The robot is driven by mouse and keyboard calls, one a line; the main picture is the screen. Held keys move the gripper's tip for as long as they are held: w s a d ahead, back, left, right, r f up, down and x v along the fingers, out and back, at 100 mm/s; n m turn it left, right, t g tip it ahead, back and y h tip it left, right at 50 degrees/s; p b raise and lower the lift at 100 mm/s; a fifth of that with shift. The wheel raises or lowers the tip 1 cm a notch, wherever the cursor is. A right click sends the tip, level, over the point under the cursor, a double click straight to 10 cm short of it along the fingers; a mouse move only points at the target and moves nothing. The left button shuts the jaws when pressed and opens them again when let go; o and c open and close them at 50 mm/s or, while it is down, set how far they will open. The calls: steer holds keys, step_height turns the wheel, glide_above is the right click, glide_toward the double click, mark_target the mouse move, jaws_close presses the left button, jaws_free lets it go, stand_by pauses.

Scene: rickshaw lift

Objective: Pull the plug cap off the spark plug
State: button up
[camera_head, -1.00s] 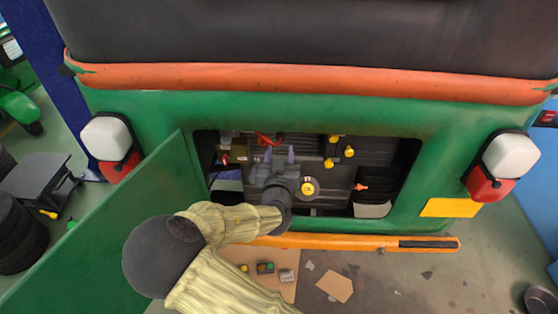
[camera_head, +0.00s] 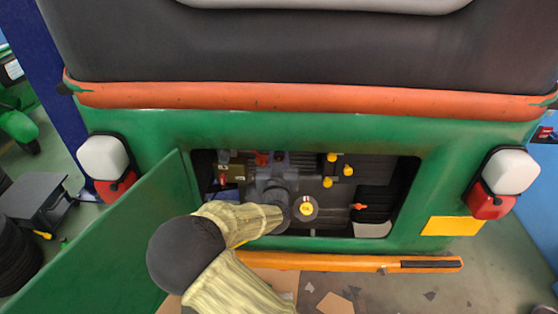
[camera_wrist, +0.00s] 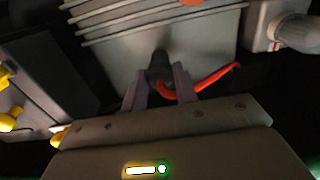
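The dark plug cap (camera_wrist: 159,66) stands against the grey finned engine block in the wrist view, with a red lead (camera_wrist: 208,83) running off to the right. The spark plug under it is hidden. My gripper (camera_wrist: 161,80) has its two purple fingers apart, one on each side of the cap. A firm grip on it does not show. In the head view my gripper (camera_head: 271,162) is inside the open engine bay, mostly behind my own wrist. A bit of the red lead (camera_head: 262,158) shows beside the fingers; the cap is hidden there.
The green body panel (camera_head: 320,125) frames the bay opening closely around my arm. An open green door (camera_head: 120,235) stands at left, and an orange bumper bar (camera_head: 340,262) runs below. Yellow caps (camera_head: 347,170) sit on the engine to the right.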

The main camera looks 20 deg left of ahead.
mark_target(279, 158)
steer(key=shift+c, duration=1.3)
steer(key=shift+s, duration=0.15)
steer(key=shift+b+v, duration=0.35)
steer(key=shift+v, duration=1.6)
